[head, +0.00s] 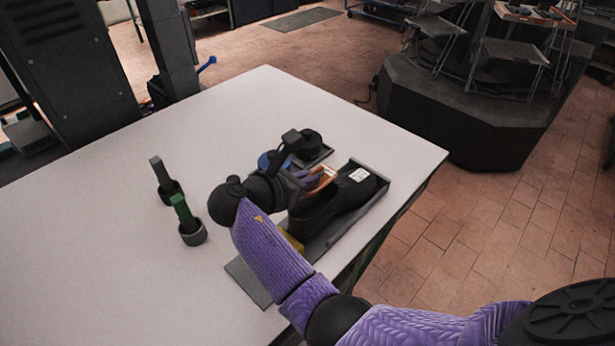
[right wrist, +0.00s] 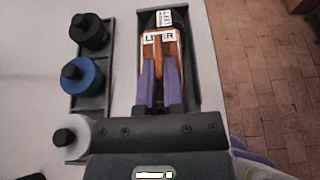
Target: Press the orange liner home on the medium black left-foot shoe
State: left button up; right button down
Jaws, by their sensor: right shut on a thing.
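The black shoe (head: 346,196) lies in a grey tray (head: 377,195) near the table's right edge, with a white label on it. The orange liner (head: 326,177) shows at the shoe, partly hidden by my right gripper (head: 309,177). In the right wrist view the liner (right wrist: 161,50), marked with a white label, lies lengthwise along the shoe (right wrist: 148,20). My right gripper's purple fingers (right wrist: 161,82) are shut on the liner. How deep the liner sits in the shoe cannot be told. My left gripper is out of view.
A rack holds a black pot (right wrist: 88,31), a blue pot (right wrist: 80,75) and a pale pot (right wrist: 73,135) beside the tray. The table's (head: 90,250) left side is clear.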

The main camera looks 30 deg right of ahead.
notch_tip(320, 180, down, 5)
jog(key=b, duration=0.5)
jog(key=shift+r, duration=0.15)
notch_tip(320, 180, down, 4)
jog(key=shift+f+b, duration=0.2)
jog(key=shift+b, duration=0.8)
jog(key=shift+s+f, duration=0.15)
jog(key=shift+f, duration=0.1)
jog(key=c, duration=0.7)
grip_release()
jog(key=shift+f, duration=0.1)
jog(key=shift+o, duration=0.2)
jog(key=shift+r, duration=0.2)
notch_tip(320, 180, up, 3)
jog(key=p, duration=0.3)
jog(key=shift+f, duration=0.2)
notch_tip(320, 180, up, 4)
jog(key=p, duration=0.5)
jog(key=shift+r, duration=0.15)
notch_tip(320, 180, up, 2)
jog(key=p, duration=0.3)
jog(key=shift+r, duration=0.15)
